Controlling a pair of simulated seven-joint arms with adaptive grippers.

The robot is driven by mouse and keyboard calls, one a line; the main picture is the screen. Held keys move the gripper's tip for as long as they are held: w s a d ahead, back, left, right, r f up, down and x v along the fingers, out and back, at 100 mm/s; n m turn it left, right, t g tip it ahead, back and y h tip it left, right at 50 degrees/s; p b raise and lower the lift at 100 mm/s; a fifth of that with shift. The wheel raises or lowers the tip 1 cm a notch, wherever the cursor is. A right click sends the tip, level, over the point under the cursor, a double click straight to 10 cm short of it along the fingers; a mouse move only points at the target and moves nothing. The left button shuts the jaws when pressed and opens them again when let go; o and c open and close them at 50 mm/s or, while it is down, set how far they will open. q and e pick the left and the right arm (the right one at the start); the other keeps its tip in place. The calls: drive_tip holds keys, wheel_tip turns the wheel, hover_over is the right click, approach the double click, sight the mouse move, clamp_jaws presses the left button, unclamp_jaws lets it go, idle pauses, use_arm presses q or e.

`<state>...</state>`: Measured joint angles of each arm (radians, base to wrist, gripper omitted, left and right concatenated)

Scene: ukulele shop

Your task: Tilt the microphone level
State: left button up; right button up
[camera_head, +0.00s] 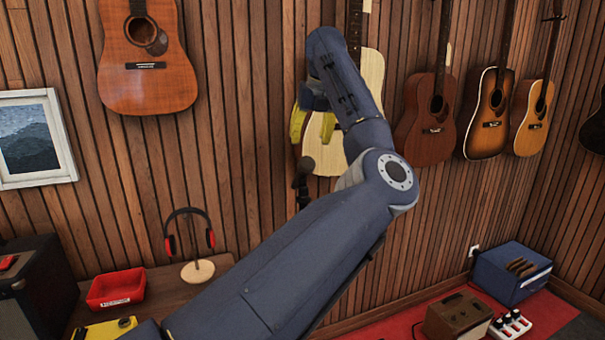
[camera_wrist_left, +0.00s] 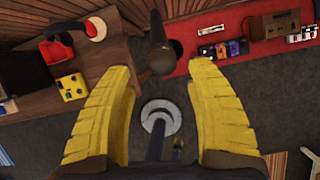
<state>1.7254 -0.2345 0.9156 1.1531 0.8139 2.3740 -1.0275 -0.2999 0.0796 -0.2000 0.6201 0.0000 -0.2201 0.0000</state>
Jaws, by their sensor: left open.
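The microphone (camera_head: 304,180) is dark with a rounded head, and in the head view it hangs just below my left gripper, looking close to upright. My left gripper (camera_head: 312,136) has yellow fingers pointing down and spread apart. In the left wrist view the microphone (camera_wrist_left: 160,52) lies between and just beyond the open fingertips (camera_wrist_left: 160,72), with a gap on both sides. A stand's round grey base (camera_wrist_left: 160,117) shows on the floor between the fingers. My left arm hides whatever is below the microphone in the head view. My right gripper is not in view.
A wooden desk holds headphones on a stand (camera_head: 197,270), a red tray (camera_head: 116,289) and a yellow box (camera_head: 105,329). Guitars (camera_head: 427,120) hang on the slatted wall behind the gripper. A brown amplifier (camera_head: 458,317) and a blue case (camera_head: 511,273) sit at lower right.

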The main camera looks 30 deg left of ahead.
sight(303, 179)
use_arm(q)
drive_tip(key=x, duration=1.3)
drive_tip(key=shift+a+f, duration=0.1)
drive_tip(key=shift+f, duration=0.1)
drive_tip(key=shift+o, duration=0.2)
clamp_jaws()
